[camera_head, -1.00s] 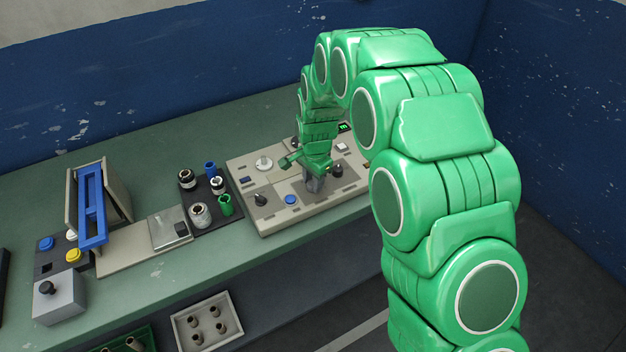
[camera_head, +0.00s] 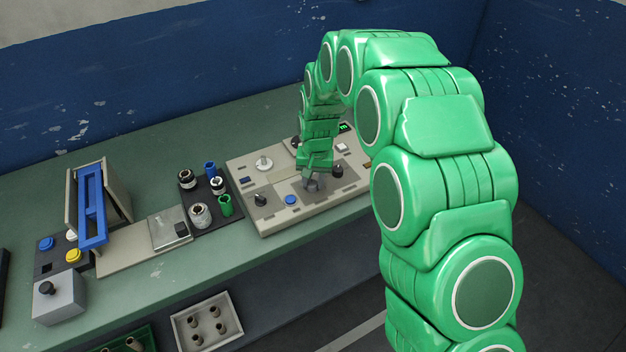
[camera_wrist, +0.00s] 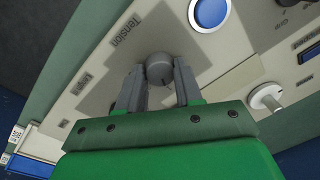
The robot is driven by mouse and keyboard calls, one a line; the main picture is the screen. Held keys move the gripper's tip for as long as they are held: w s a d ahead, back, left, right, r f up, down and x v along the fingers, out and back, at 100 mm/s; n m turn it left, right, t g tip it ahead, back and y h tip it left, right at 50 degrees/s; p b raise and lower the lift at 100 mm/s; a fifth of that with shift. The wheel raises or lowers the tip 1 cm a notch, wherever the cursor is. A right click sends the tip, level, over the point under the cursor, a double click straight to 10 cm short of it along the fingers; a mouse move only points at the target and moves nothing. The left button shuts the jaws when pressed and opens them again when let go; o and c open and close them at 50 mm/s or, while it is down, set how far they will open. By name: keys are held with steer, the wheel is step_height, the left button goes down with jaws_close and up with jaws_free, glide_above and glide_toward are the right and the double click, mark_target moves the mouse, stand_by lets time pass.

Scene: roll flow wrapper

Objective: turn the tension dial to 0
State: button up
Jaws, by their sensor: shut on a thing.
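The tension dial (camera_wrist: 159,68) is a round grey knob on the beige control panel. In the wrist view, the label "Tension" stands beside it. My gripper (camera_wrist: 161,78) has its two grey fingers on either side of the knob, shut on it. A small dark mark shows on the knob's near edge, but I cannot read any scale figures. In the head view, my gripper (camera_head: 313,184) points down at the panel (camera_head: 278,221), and its fingers hide the dial.
A blue button (camera_head: 291,199), a black knob (camera_head: 260,199) and a white knob (camera_head: 264,163) sit close by on the panel. Another black knob (camera_head: 338,171) is just right of my gripper. A dark tray (camera_head: 190,222) with several spools stands left of the panel.

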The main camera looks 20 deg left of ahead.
mark_target(314, 182)
steer(key=n, duration=0.4)
steer(key=shift+n, duration=0.3)
steer(key=n, duration=0.4)
steer(key=shift+n, duration=0.3)
steer(key=o, duration=1)
steer(key=shift+r, duration=0.1)
steer(key=r, duration=0.7)
steer(key=shift+w+r, duration=0.25)
steer(key=shift+w, duration=0.05)
